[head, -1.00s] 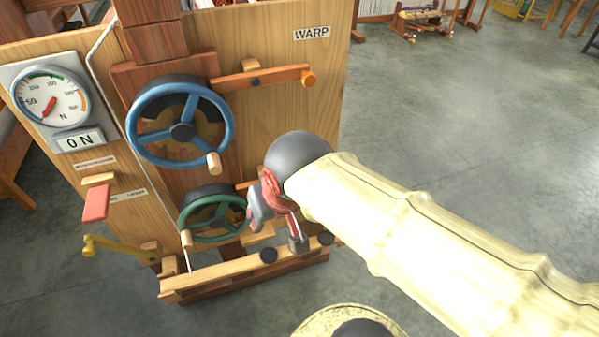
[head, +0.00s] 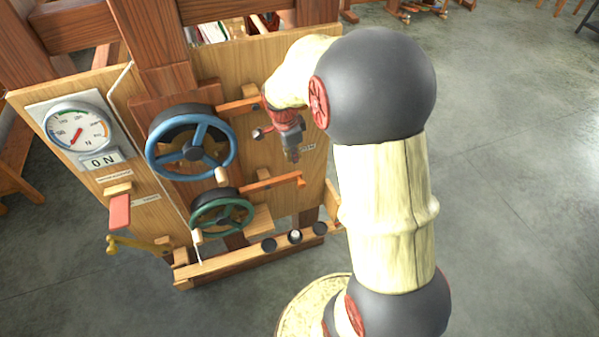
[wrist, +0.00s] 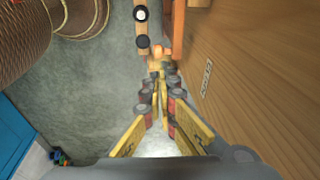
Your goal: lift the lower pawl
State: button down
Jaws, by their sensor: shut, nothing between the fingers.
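The lower pawl (head: 270,184) is an orange bar beside the green handwheel (head: 222,213), with a knob at its right end. My gripper (head: 293,155) is above the knob end in the head view, pointing down. In the wrist view its fingers (wrist: 158,85) meet at the tips, shut and empty. I cannot tell whether they touch the knob. The upper pawl (head: 238,106) beside the blue handwheel (head: 191,145) is partly hidden by my arm.
The wooden panel (wrist: 250,60) stands close on the right in the wrist view. A low rail (head: 220,262) with round black and white buttons runs along its foot. The right floor is open.

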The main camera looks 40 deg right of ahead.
aim_at(301, 181)
jog(key=shift+d+f, duration=0.15)
jog(key=f, duration=0.4)
jog(key=d+f, duration=0.1)
jog(key=f, duration=0.4)
jog(key=d+f, duration=0.1)
jog(key=f, duration=0.3)
jog(key=shift+w+d+f, duration=0.25)
jog(key=shift+w+f, duration=0.05)
jog(key=shift+f, duration=0.05)
jog(key=shift+f+b, duration=0.1)
jog(key=shift+b, duration=0.35)
